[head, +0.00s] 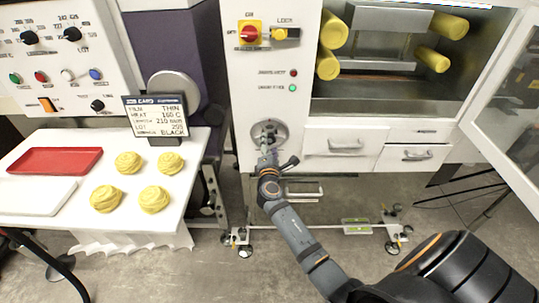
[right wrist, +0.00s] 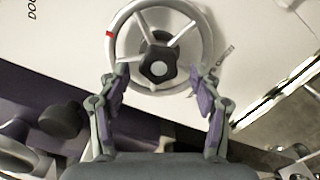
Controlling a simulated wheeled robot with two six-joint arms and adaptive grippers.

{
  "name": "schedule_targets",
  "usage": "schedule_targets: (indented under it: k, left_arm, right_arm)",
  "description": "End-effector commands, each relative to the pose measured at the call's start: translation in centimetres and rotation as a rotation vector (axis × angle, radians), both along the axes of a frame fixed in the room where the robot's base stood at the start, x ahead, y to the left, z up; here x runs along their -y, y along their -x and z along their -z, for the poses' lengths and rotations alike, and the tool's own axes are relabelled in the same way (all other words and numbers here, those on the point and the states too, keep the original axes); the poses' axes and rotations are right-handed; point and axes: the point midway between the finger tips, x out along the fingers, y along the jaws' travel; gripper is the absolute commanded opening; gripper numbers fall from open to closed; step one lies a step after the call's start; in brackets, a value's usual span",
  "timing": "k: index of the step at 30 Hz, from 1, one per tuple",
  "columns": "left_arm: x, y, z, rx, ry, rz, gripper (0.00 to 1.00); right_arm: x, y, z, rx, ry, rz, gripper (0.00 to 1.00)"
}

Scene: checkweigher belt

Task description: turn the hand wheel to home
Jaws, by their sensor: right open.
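The hand wheel (head: 267,129) is a grey spoked wheel on the white machine front, left of the drawers. In the right wrist view the wheel (right wrist: 158,67) has a dark lobed hub and a red mark on the upper left of its rim. My right gripper (head: 267,155) is at the wheel in the head view. In the right wrist view its fingers (right wrist: 163,82) are open, one on each side of the wheel's lower part. I cannot tell whether they touch the rim. My left gripper is not in view.
The order card (head: 155,118) stands on a white table with several yellow coils (head: 129,162) and a red tray (head: 55,161). Drawers (head: 345,142) with handles are right of the wheel. The open glass door (head: 508,105) stands at the far right.

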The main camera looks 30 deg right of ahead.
Motion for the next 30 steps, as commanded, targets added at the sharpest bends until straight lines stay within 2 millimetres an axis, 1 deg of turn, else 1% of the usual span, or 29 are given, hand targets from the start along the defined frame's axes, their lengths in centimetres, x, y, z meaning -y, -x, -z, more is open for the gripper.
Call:
schedule_targets:
  k: [1,6,9,12,17,30]
  left_arm:
    - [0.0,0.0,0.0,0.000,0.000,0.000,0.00]
    - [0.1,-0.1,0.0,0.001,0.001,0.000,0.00]
    - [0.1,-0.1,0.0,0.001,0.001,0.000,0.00]
    - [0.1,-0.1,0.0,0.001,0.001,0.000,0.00]
    - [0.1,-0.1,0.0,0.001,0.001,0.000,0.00]
    - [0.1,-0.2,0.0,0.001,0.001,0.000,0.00]
  right_arm:
    - [-0.7,1.1,0.2,-0.003,-0.004,0.000,0.65]
    - [-2.9,4.8,0.1,-0.002,-0.004,0.001,0.65]
    - [-4.0,6.5,0.2,-0.003,-0.004,0.000,0.65]
    - [-4.7,7.7,0.1,-0.002,-0.002,0.000,0.65]
    - [-5.2,8.4,0.0,-0.002,0.000,0.000,0.65]
    - [-5.2,8.4,0.0,-0.001,0.001,-0.001,0.65]
